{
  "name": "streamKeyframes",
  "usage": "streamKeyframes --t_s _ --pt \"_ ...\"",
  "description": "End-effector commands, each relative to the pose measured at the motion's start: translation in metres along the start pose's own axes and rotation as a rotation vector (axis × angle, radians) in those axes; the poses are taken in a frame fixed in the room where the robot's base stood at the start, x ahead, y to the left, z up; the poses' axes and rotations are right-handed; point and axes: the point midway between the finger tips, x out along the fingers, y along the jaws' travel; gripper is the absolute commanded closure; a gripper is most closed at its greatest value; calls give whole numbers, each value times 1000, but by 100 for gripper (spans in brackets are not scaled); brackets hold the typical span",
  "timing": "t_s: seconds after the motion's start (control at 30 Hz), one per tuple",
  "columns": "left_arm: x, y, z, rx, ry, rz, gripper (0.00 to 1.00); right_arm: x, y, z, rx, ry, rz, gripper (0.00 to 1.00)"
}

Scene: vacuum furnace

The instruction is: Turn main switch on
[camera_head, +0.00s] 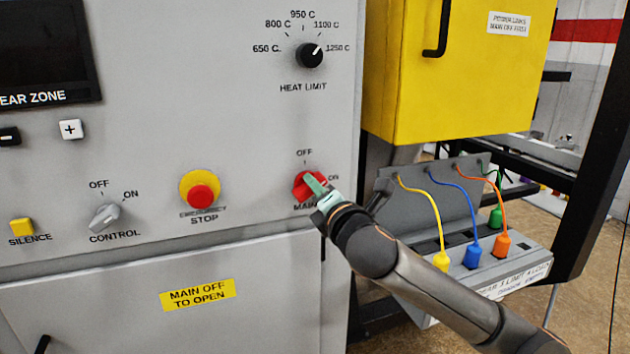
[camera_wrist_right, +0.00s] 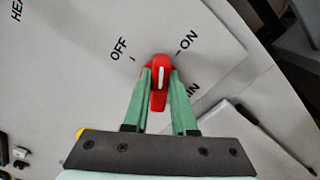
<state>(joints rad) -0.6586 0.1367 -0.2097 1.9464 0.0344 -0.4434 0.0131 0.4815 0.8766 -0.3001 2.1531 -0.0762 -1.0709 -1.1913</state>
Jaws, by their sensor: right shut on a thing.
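The main switch (camera_head: 298,188) is a red rotary knob on the grey panel, with OFF above it and ON to its right. My right gripper (camera_head: 314,182) reaches it from the lower right and partly covers it in the head view. In the right wrist view the red knob (camera_wrist_right: 158,98) sits between the two green fingers of the right gripper (camera_wrist_right: 159,80), which are shut on its grip. The knob's white mark points between the OFF and ON labels. My left gripper is in neither view.
Left of the main switch are the emergency stop (camera_head: 201,196) and the grey control switch (camera_head: 105,217). The heat limit knob (camera_head: 310,55) is above. A yellow box (camera_head: 450,85) and a connector box with coloured cables (camera_head: 513,272) stand to the right.

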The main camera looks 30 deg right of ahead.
Motion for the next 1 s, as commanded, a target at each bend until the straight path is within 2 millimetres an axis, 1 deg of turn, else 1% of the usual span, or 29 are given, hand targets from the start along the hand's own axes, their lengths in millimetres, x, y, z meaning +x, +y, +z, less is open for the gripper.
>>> streamKeyframes --t_s 0.2,0.5,0.73,1.0 --pt "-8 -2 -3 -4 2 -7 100 0 -1 -1 206 2 -4 100" --pt "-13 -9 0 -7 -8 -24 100 0 -3 -1 431 1 -4 100" --pt "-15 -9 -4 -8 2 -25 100 0 -4 -2 534 1 -3 100" --pt "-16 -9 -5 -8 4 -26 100 0 -5 -2 581 1 -2 100"
